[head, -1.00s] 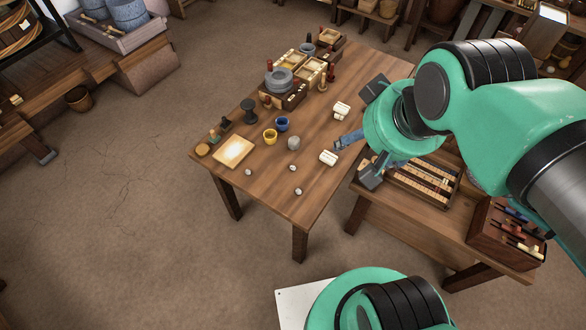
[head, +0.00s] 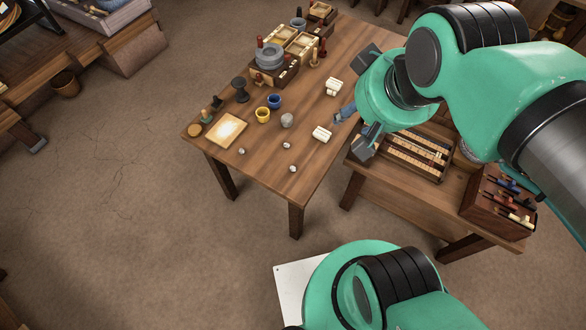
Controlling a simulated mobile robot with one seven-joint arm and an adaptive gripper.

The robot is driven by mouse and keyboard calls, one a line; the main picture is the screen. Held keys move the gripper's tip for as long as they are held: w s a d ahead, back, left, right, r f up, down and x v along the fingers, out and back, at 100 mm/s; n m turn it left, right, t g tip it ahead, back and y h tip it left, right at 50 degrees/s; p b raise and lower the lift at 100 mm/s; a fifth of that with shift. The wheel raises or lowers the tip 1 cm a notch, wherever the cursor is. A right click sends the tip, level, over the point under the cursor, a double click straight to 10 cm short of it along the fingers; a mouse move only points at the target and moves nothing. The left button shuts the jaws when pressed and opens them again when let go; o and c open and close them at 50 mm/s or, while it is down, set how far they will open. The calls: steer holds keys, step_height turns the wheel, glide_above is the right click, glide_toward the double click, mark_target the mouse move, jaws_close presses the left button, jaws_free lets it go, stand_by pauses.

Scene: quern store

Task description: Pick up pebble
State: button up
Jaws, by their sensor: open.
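A rounded grey stone (head: 287,120), which looks like a pebble, sits on the wooden table (head: 262,176) beside a blue cup. Three smaller pale lumps lie nearer the table's front: one at left (head: 241,151), one at right (head: 286,145) and one near the front edge (head: 293,169). They may be pebbles too; they are too small to tell. My gripper (head: 352,130) is open, at the table's right edge, to the right of the stone and lumps and apart from them. My arm partly hides it, and I see nothing between its fingers.
A yellow cup (head: 263,115), blue cup (head: 274,101) and pale board (head: 226,131) stand left. A quern (head: 269,55) and boxes fill the back. A lower bench (head: 395,190) stands right. The table's front is mostly clear.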

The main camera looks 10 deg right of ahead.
steer(key=shift+w, duration=0.1)
steer(key=m+g+b, duration=0.1)
steer(key=g+b, duration=0.2)
steer(key=g, duration=0.3)
glide_above(293, 167)
step_height(293, 167, down, 39)
steer(key=shift+f, duration=0.4)
steer(key=shift+f+b, duration=0.6)
steer(key=shift+f, duration=3.65)
